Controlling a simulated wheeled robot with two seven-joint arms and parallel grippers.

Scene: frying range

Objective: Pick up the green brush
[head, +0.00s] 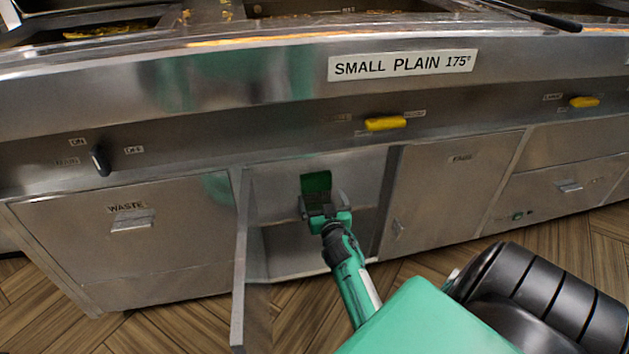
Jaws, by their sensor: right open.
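A dark green block-like thing (316,183), which looks like the green brush, shows in the open compartment below the fryer's front. Its lower part is hidden by my right gripper, and its full shape cannot be made out. My right gripper (321,203) reaches into the compartment just in front of and below the green thing. Its fingers are spread to either side, and I cannot tell whether they touch it. My left gripper is not in view.
The open cabinet door (241,265) sticks out left of my right arm. A closed cabinet door (455,190) is on the right and a waste drawer (135,245) on the left. Yellow handles (386,123) jut out above. The wooden floor (300,325) is clear.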

